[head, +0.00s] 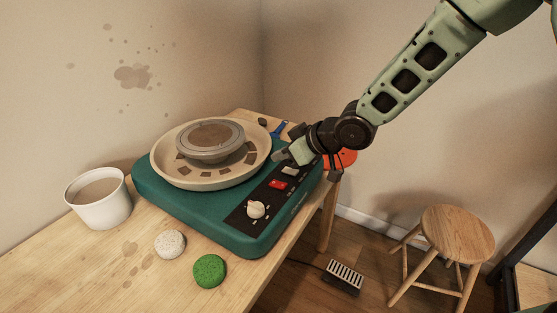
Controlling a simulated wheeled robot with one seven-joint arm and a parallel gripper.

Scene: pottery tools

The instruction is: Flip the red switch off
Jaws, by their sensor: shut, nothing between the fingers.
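The red switch (278,184) sits on the black control panel (243,211) of the green pottery wheel (190,208). Its on or off position is too small to tell. A white switch (290,171) is just beyond it, and a white knob (256,209) is nearer on the same panel. My gripper (284,156) is shut and empty, over the far end of the panel, above and beyond the red switch. I cannot tell whether it touches the panel.
A splash pan (165,165) with a round wheel head (208,139) tops the machine. A white bucket (102,211), a speckled white disc (170,244) and a green sponge (209,271) lie on the wooden table (60,262). A stool (457,235) and pedal (343,277) are on the floor.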

